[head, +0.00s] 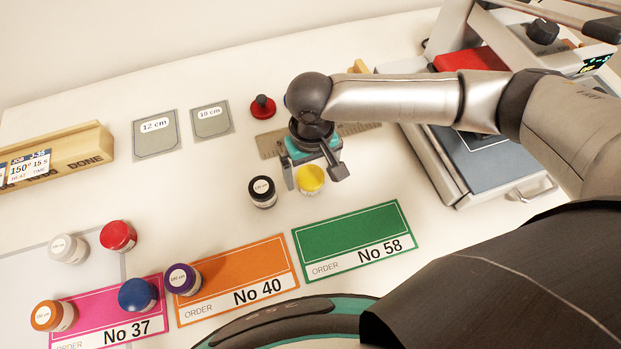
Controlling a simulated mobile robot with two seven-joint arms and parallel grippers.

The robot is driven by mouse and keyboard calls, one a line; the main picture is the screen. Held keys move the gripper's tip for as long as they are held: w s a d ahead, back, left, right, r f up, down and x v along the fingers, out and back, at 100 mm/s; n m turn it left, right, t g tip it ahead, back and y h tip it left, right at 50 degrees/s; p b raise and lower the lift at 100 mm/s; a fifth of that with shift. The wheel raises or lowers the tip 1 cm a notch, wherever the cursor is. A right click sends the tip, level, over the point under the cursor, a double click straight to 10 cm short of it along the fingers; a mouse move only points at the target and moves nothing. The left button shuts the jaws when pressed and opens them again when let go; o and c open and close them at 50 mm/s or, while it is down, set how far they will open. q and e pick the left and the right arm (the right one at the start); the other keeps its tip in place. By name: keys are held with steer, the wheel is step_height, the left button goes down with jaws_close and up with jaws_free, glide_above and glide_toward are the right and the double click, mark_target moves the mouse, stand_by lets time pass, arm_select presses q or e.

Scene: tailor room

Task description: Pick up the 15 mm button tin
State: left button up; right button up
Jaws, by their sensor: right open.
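My right gripper (313,175) is open, pointing down over the table. Its two fingers stand on either side of a small round yellow-topped container (311,180), and I cannot tell whether they touch it. A black container with a white label (262,191) stands just left of the left finger. I can read no 15 mm label, so I cannot tell which container is the button tin. Other small round containers stand at the lower left: white (68,248), red (118,236), blue (138,294), orange (52,316) and purple (184,279). My left gripper is not in view.
Order cards No 37 (91,306), No 40 (240,277) and No 58 (352,238) lie along the front. A red-knobbed item (263,107) and a ruler (268,145) lie behind the gripper. A press (465,165) stands right; a wooden rack (75,148) stands left.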

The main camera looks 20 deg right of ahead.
step_height(320, 180, down, 2)
steer(key=shift+f, duration=0.1)
steer(key=c, duration=1.5)
